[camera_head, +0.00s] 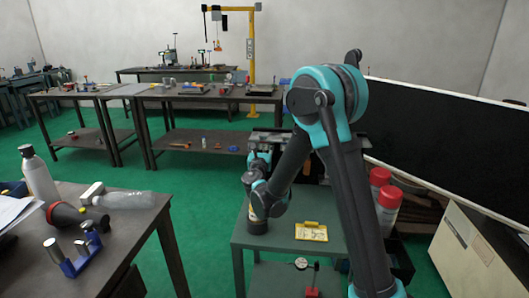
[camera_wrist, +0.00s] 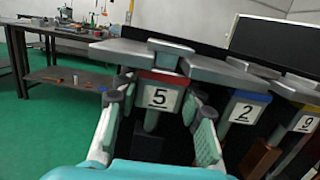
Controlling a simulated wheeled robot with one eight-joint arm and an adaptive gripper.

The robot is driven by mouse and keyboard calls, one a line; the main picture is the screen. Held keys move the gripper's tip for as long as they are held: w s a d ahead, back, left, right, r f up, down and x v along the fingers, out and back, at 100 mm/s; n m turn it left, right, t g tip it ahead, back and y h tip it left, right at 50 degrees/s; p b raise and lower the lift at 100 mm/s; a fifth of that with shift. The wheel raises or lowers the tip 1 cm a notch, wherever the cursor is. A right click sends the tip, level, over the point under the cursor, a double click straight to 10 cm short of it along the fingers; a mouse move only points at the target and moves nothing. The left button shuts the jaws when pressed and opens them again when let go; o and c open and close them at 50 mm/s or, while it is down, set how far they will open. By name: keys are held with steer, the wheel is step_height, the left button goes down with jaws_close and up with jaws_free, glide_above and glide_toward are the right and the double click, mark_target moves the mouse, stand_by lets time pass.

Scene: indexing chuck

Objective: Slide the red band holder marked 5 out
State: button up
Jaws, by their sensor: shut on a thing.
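The red band holder marked 5 (camera_wrist: 158,98) shows in the middle of the wrist view, with a black 5 on a white plate under a red strip. It hangs at a grey forked rack (camera_wrist: 128,52), its grey top still between the rack's arms. My gripper (camera_wrist: 157,118) has one finger on each side of the holder and is shut on it. The exact contact is partly hidden. In the head view the holder is hidden behind my arm and I cannot make out the fingertips.
A blue band holder marked 2 (camera_wrist: 243,108) and a yellow band holder marked 9 (camera_wrist: 305,120) hang to the right, close to my right finger. In the head view, a green table (camera_head: 285,238) bears a yellow tag (camera_head: 311,231). Red-topped canisters (camera_head: 388,200) stand right.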

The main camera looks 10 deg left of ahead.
jaws_close()
steer(key=shift+r, duration=0.1)
steer(key=shift+s+a, duration=0.15)
steer(key=shift+s, duration=3.85)
